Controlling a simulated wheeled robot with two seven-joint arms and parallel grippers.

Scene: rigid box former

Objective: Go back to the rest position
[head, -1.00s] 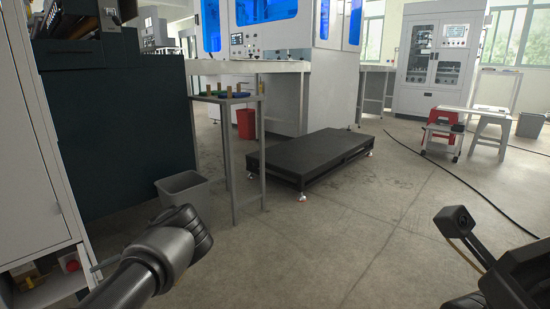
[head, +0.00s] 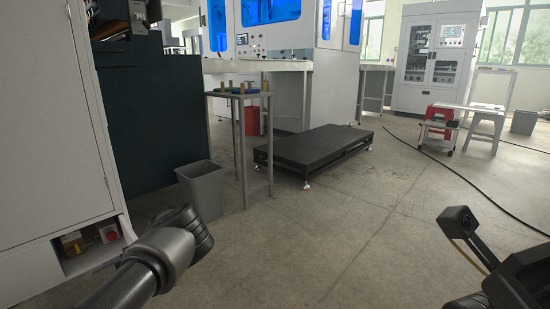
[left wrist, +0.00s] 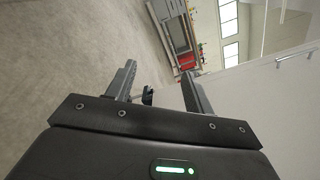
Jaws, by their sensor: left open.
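My left arm (head: 150,262) comes in from the lower left of the head view, and its fingers are hidden there. In the left wrist view my left gripper (left wrist: 160,88) has its two fingers spread apart with nothing between them. Pale floor and a far wall show beyond the fingers. Dark parts of my right side show at the lower right of the head view, but no right fingers can be seen.
A pale cabinet (head: 52,130) stands close on the left, beside a grey bin (head: 202,190) and a small table (head: 240,95). A low black platform (head: 312,150) lies ahead. Open floor (head: 340,240) spreads in front. A dark cable (head: 480,200) crosses the floor at right.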

